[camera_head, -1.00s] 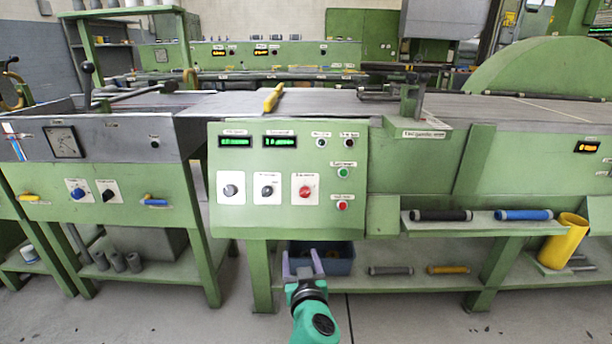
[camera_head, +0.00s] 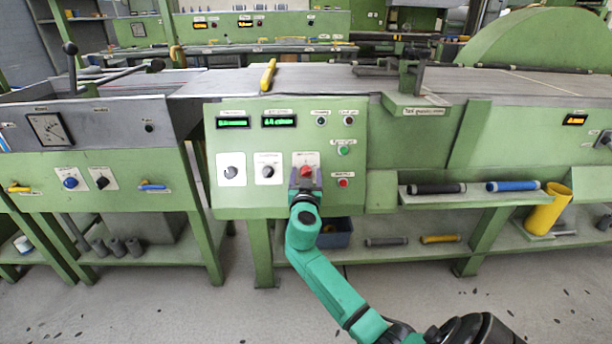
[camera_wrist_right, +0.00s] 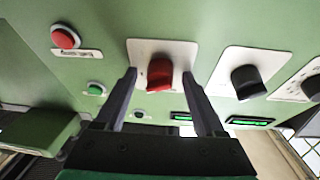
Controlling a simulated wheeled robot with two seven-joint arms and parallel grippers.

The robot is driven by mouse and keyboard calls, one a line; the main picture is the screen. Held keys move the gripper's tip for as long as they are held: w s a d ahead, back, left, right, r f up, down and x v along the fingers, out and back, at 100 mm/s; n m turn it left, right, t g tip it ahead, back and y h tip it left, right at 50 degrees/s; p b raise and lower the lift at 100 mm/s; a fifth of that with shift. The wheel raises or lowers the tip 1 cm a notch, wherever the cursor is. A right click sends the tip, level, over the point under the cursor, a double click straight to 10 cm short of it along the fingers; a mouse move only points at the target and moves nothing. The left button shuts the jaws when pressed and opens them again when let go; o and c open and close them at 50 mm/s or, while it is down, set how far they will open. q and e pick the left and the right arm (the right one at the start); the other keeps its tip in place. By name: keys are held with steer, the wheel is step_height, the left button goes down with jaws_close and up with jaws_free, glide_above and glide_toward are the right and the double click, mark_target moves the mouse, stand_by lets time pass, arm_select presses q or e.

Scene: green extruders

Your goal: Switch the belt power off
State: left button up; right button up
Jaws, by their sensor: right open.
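The green control panel (camera_head: 240,190) holds a red rotary knob (camera_head: 306,171) on a white plate, the rightmost of three knobs. The red knob also shows in the right wrist view (camera_wrist_right: 160,72). My right gripper (camera_head: 306,180) is in front of this knob. In the right wrist view its two fingers (camera_wrist_right: 162,85) are apart, one on each side of the knob, with nothing held. I cannot tell whether the fingers touch it. The knob's label is too small to read and partly hidden in the head view. My left gripper is not in view.
Two green displays (camera_head: 279,121) are above. A shelf with rollers (camera_head: 436,189) juts out at right. A blue bin (camera_head: 335,234) stands below.

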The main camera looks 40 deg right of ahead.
jaws_close()
